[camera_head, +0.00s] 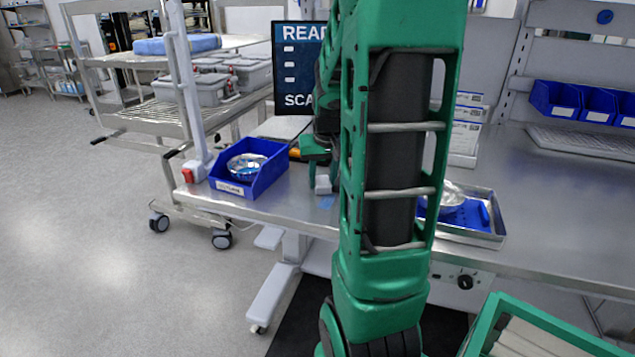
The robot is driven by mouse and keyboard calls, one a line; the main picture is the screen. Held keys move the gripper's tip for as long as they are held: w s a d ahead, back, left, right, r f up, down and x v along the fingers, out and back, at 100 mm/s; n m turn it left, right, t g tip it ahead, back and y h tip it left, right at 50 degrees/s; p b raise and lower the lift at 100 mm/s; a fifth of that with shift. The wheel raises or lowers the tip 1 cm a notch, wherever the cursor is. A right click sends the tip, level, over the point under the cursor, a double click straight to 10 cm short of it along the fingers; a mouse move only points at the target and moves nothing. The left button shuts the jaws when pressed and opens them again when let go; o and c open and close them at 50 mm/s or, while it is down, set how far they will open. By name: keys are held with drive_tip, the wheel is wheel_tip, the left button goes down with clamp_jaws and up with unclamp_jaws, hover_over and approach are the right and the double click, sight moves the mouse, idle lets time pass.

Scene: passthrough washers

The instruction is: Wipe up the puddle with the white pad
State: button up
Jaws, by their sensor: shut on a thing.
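My gripper (319,172) is left of my green arm, low over the steel table. It is shut on the white pad (323,186), a small pale block below the fingers. The puddle (327,202) is a small light-blue patch on the table, just in front of the pad. I cannot tell whether the pad touches the table or the puddle's edge. My arm hides the table to the right of the puddle.
A blue bin (262,182) with a metal bowl (246,166) stands left of my gripper. A metal tray (484,232) with blue lining and a bowl is right of my arm. A screen (296,75) stands behind. The table's front edge is near the puddle.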

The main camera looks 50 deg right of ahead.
sight(327, 192)
drive_tip(key=shift+w+d, duration=0.2)
drive_tip(key=shift+d, duration=0.6)
drive_tip(key=shift+c, duration=0.9)
drive_tip(key=shift+s+d, duration=0.45)
drive_tip(key=shift+s, duration=0.4)
clamp_jaws()
drive_tip(key=shift+s+a+f, duration=0.15)
drive_tip(key=shift+s+a, duration=0.1)
drive_tip(key=shift+a, duration=0.35)
drive_tip(key=shift+s+a, duration=0.35)
drive_tip(key=shift+a, duration=0.4)
drive_tip(key=shift+s+a, duration=0.35)
drive_tip(key=shift+a, duration=0.35)
drive_tip(key=shift+s+a+r, duration=0.2)
drive_tip(key=shift+a, duration=0.7)
drive_tip(key=shift+s+a+r, duration=0.15)
drive_tip(key=shift+s+a, duration=0.05)
drive_tip(key=shift+a, duration=0.65)
drive_tip(key=shift+s+a+r, duration=0.1)
drive_tip(key=shift+s+a, duration=0.15)
drive_tip(key=shift+a, duration=0.45)
drive_tip(key=shift+s+a+r, duration=0.1)
drive_tip(key=shift+s+a, duration=0.15)
drive_tip(key=shift+a, duration=0.4)
